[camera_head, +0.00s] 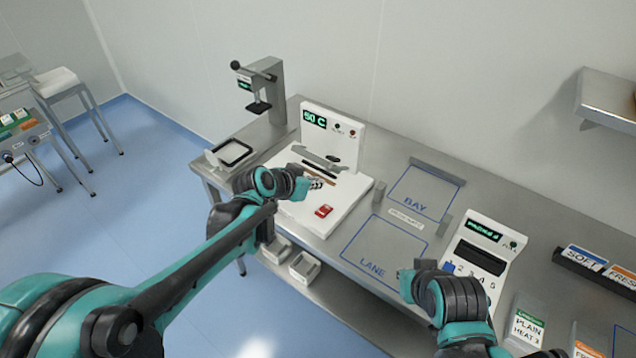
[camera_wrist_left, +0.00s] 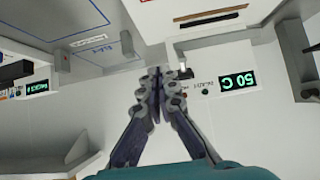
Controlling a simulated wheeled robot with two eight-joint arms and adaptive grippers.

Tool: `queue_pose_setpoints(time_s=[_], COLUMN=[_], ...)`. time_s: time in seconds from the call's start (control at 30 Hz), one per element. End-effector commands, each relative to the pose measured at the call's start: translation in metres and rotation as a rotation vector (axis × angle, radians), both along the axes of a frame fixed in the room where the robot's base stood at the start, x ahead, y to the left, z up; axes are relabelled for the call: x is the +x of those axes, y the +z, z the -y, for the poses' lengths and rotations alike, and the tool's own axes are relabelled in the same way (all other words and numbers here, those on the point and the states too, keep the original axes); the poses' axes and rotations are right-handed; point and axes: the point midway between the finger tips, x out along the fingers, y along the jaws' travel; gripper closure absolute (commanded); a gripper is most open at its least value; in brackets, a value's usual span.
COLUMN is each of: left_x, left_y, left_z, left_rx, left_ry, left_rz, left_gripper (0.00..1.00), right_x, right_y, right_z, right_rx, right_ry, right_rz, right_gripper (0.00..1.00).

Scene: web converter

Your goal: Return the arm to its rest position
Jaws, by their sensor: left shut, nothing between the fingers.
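My left arm reaches in from the left in the head view. Its gripper (camera_head: 314,182) is over the white heat-sealer machine (camera_head: 358,190) whose display reads "50 C". In the left wrist view the two fingers (camera_wrist_left: 158,85) of this gripper are together, with nothing between them. The sealer's display panel (camera_wrist_left: 238,82) shows just right of the fingers there. My right arm comes in at the bottom right of the head view. Its end (camera_head: 405,280) is near the front edge of the table by the LANE outline, and its fingers cannot be made out.
The steel table (camera_head: 385,205) carries a press stand (camera_head: 270,90) at the left, a black-rimmed tray (camera_head: 230,152), a red switch (camera_head: 323,211), and a white device (camera_head: 480,255) with a screen. Signs and a rack (camera_head: 600,272) stand at the right. The BAY and LANE outlines are empty.

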Motion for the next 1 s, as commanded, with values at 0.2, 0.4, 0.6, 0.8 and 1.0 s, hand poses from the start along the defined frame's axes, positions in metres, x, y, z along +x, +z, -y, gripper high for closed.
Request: queue_pose_setpoints(time_s=[0.2,0.4,0.6,0.8,1.0], left_x=[0.000,-0.001,-0.035,-0.114,-0.192], left_y=[0.000,0.000,0.003,-0.004,-0.028], left_z=[0.000,-0.001,-0.023,-0.073,-0.121], left_rx=[0.000,0.000,0.014,0.044,0.072], left_ry=[0.000,0.001,0.068,0.243,0.441], left_rz=[0.000,-0.001,-0.051,-0.155,-0.235], left_gripper=[1.00,1.00,1.00,1.00,1.00], right_x=[0.000,0.000,0.000,0.000,0.000], right_y=[0.000,0.000,-0.007,-0.020,-0.031], right_z=[0.000,0.000,0.000,0.000,0.000], right_rx=[0.000,0.000,0.000,0.000,0.000], right_ry=[0.000,0.000,0.000,0.000,0.000], right_rz=[0.000,0.000,0.000,0.000,0.000], right_gripper=[1.00,1.00,1.00,1.00,1.00])
